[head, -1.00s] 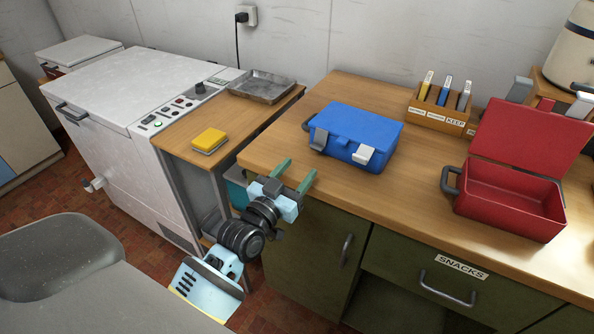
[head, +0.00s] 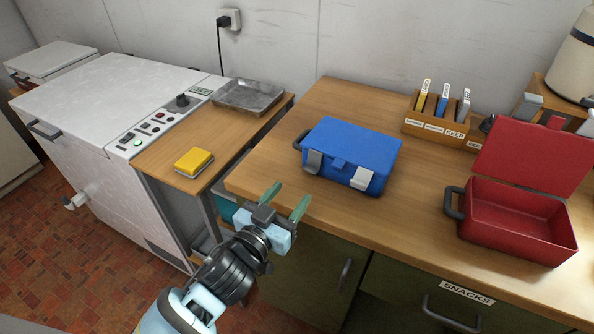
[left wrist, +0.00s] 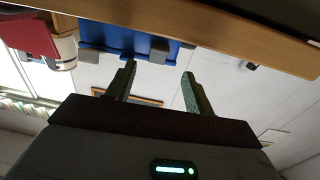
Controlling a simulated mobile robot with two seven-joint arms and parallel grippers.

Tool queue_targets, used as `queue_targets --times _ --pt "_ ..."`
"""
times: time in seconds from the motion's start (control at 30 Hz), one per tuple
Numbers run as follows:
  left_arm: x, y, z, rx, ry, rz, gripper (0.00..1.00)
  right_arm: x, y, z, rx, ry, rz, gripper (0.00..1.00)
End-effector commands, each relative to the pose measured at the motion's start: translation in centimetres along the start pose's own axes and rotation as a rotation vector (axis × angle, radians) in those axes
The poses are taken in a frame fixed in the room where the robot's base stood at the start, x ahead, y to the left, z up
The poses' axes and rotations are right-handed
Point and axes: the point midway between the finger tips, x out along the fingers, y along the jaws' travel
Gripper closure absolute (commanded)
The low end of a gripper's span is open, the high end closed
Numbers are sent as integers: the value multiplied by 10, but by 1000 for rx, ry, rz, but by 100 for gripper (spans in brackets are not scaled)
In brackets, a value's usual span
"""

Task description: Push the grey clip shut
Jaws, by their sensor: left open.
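A closed blue box (head: 350,150) sits on the wooden counter. Its front has a grey clip (head: 313,161) on the left and a white clip (head: 362,179) on the right. I cannot tell for sure how far the grey clip stands off the box. My left gripper (head: 287,200) is open and empty at the counter's front edge, in front and left of the grey clip, apart from it. In the left wrist view, upside down, the box (left wrist: 110,38) and grey clip (left wrist: 159,50) show beyond the open fingers (left wrist: 158,85). My right gripper is not in view.
An open red box (head: 515,215) stands right of the blue one. A wooden rack (head: 435,130) stands behind. Left are a lower table with a yellow sponge (head: 194,160) and metal tray (head: 247,95), and a white machine (head: 90,100). Counter between the boxes is clear.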

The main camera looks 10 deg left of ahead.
Motion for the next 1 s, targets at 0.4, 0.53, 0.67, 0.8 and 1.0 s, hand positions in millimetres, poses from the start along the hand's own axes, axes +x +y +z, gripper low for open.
queue_targets --times 0.4,0.53,0.67,0.8,1.0 --pt "53 0 -2 2 2 0 47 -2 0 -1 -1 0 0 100" --pt "67 0 -1 1 2 1 47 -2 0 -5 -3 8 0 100" --pt "75 0 0 0 1 1 47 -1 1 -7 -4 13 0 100" --pt "77 0 0 0 0 1 47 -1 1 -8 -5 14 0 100" --pt "77 0 0 0 1 1 50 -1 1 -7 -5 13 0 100"
